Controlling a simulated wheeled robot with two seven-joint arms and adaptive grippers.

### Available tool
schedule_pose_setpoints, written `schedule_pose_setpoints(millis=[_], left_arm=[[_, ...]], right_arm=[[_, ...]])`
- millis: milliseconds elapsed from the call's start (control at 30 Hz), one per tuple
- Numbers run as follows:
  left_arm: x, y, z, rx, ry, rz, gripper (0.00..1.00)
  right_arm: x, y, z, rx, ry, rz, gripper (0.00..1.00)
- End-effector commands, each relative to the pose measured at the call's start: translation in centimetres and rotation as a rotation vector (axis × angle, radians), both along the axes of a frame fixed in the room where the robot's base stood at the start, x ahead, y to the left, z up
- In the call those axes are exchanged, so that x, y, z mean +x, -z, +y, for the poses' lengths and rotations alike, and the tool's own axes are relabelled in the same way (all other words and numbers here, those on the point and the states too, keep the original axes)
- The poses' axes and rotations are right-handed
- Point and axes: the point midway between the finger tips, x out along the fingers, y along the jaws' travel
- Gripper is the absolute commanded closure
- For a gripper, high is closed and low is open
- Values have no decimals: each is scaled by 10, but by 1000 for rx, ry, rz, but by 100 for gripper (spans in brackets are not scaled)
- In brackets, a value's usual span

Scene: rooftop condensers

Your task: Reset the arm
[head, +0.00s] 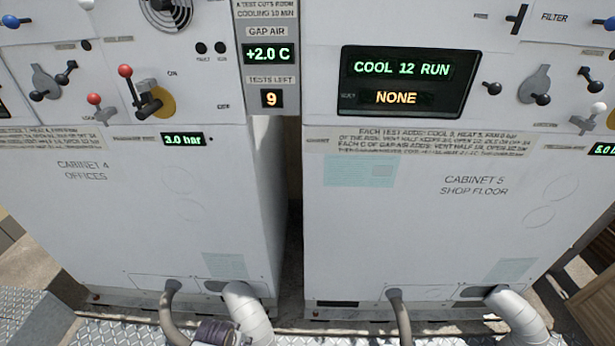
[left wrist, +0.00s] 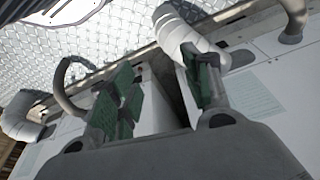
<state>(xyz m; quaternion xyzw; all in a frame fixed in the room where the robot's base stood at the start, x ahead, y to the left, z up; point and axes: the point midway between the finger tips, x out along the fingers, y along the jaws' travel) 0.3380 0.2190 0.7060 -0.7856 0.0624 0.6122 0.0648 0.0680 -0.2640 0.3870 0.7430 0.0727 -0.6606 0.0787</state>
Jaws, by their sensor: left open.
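My left gripper (left wrist: 160,88) shows in the left wrist view with its two green-padded fingers spread apart. Nothing is held between them. Behind the fingers are a pale wrapped pipe (left wrist: 178,30), the light cabinet fronts and a dark gap between them. I cannot tell whether a finger touches the pipe. In the head view, a small dark ribbed part (head: 215,333) shows at the bottom edge beside a wrapped pipe; I cannot tell what it is. My right gripper is in neither view.
Cabinet 4 (head: 130,220) and cabinet 5 (head: 440,240) stand ahead with a narrow gap between them. Levers and knobs, such as a red-knobbed lever (head: 126,72), stick out above. Wrapped pipes (head: 250,312) and grey hoses (head: 400,312) project at the bottom.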

Motion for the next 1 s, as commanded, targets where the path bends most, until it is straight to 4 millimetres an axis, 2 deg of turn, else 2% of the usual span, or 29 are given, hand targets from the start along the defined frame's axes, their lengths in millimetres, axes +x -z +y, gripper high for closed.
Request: schedule_pose_setpoints(millis=[33, 200, 567, 1000], left_arm=[[-3, 15, 0, 1, 1, 8, 51], [-14, 58, 1, 2, 3, 23, 51], [-49, 143, 6, 5, 9, 54, 51], [-113, 230, 16, 10, 17, 91, 51]], right_arm=[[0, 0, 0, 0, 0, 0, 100], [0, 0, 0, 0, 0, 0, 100], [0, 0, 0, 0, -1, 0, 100], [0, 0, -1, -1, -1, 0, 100]])
